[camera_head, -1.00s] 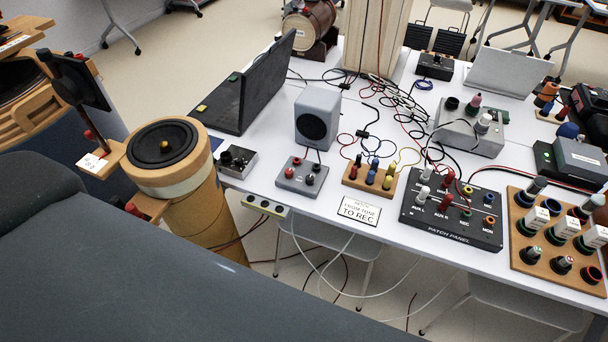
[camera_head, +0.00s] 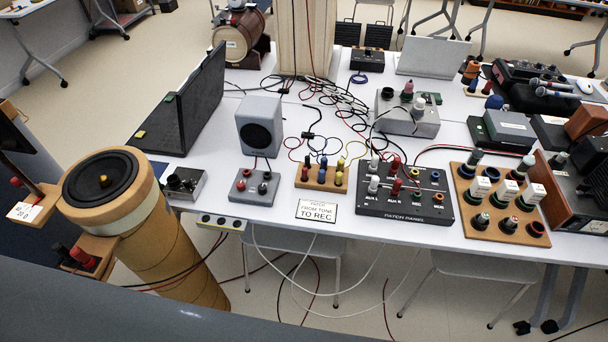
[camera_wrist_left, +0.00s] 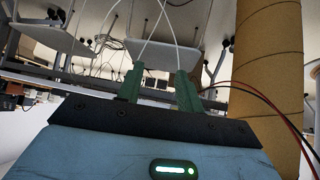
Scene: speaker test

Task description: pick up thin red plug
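Several red plugs show in the head view, and I cannot tell which one is the thin red plug. Two red plugs, one behind (camera_head: 396,163) and one in front (camera_head: 396,187), stand upright in the black patch panel (camera_head: 430,206), among white ones. A wooden block (camera_head: 313,186) left of it holds dark, blue and yellow plugs. A grey box (camera_head: 250,196) has a red terminal (camera_head: 240,185). My left gripper (camera_wrist_left: 159,72) shows only in the left wrist view; its green fingers are apart with nothing between them. My right gripper is not in view.
A sign (camera_head: 317,211) reading "FROM TONE TO REC" lies before the block. A wooden rack (camera_head: 487,222) of plugs stands right of the panel. A grey speaker (camera_head: 259,126), a laptop (camera_head: 195,105) and tangled cables lie behind. A tan drum-like cylinder (camera_head: 160,245) stands left of the table.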

